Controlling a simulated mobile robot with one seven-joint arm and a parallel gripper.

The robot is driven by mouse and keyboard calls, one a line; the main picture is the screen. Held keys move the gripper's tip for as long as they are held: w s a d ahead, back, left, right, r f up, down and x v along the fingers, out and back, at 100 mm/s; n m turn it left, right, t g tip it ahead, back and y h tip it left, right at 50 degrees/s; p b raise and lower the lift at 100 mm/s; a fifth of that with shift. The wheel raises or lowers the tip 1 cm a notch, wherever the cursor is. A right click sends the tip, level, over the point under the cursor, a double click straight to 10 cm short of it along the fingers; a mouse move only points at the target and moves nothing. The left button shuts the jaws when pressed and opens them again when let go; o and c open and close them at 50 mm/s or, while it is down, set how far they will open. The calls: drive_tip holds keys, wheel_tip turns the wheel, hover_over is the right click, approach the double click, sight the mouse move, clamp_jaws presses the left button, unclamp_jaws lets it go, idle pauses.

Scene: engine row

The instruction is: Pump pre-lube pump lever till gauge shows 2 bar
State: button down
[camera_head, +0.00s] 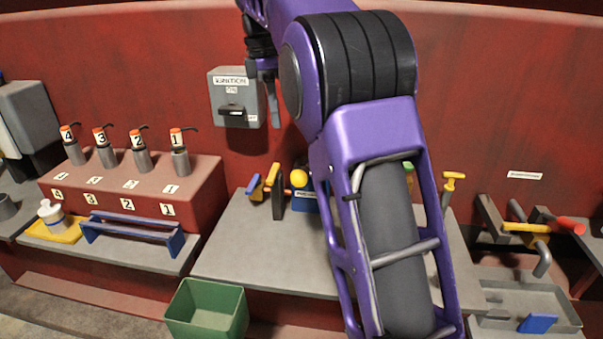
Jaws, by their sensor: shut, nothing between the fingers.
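A blue box (303,205) with a small white label stands on the grey bench, partly hidden behind my arm. The label is too small to read surely. A yellow ball knob (299,178) shows at the box's top; it looks like the pump lever's end, but the lever's shaft is hidden or unclear. No gauge face can be made out; it may be behind my arm. My gripper (265,92) is shut and empty, in front of the red wall beside the ignition box, above and left of the yellow knob and apart from it.
The grey ignition box (237,98) is close left of my gripper. A dark upright plate (278,196) and a yellow-blue handle (255,187) stand left of the pump. Numbered orange-topped cylinders (180,158) stand at left. A green bin (207,308) is in front.

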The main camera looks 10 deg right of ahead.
drive_tip(key=shift+a+r, duration=0.1)
drive_tip(key=shift+r, duration=0.85)
idle(0.5)
